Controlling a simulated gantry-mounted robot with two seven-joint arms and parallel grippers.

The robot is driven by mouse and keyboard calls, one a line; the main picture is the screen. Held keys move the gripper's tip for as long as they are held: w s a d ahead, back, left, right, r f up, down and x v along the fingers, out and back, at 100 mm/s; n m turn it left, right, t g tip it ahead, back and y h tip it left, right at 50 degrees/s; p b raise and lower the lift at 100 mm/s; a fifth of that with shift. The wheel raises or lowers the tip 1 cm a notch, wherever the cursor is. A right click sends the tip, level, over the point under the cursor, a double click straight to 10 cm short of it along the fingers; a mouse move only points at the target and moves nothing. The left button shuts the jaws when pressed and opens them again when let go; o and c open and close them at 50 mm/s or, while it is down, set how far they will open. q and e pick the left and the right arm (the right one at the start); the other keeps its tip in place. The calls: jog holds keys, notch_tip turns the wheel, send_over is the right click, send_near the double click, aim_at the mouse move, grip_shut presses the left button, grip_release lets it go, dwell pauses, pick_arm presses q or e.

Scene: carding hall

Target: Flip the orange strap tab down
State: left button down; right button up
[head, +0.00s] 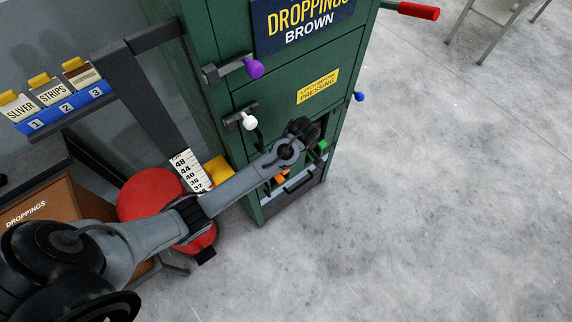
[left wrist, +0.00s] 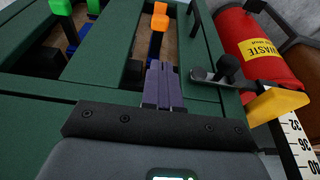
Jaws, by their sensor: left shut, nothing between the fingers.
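The orange strap tab (left wrist: 160,15) shows in the left wrist view at the top of a dark strap, inside a framed opening in the green cabinet (left wrist: 110,75). In the head view a small orange piece (head: 281,178) shows low on the cabinet front, partly behind my left arm. My left gripper (left wrist: 162,68) has its dark fingers together and empty, pointing toward the strap just below the orange tab. I cannot tell whether the fingers touch the strap. In the head view the fingertips are hidden by my wrist at the cabinet front. My right gripper is not in view.
Green tabs (left wrist: 95,6) sit left of the orange one. A dark-knobbed lever (left wrist: 228,68), a yellow block (left wrist: 275,104) and a red waste bin (left wrist: 262,45) are to the right. Purple (head: 254,68) and white (head: 249,122) knobs stick out above.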

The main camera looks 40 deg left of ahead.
pick_arm(q)
jog(key=b+x, duration=0.1)
jog(key=x, duration=0.3)
jog(key=b+x, duration=0.1)
jog(key=x, duration=0.3)
jog(key=b+x, duration=0.1)
jog(key=x, duration=0.3)
jog(key=shift+s+d+f, duration=0.15)
jog(key=shift+d+f, duration=0.05)
jog(key=shift+d, duration=0.15)
jog(key=shift+f+b, duration=0.45)
jog(key=shift+f, duration=0.45)
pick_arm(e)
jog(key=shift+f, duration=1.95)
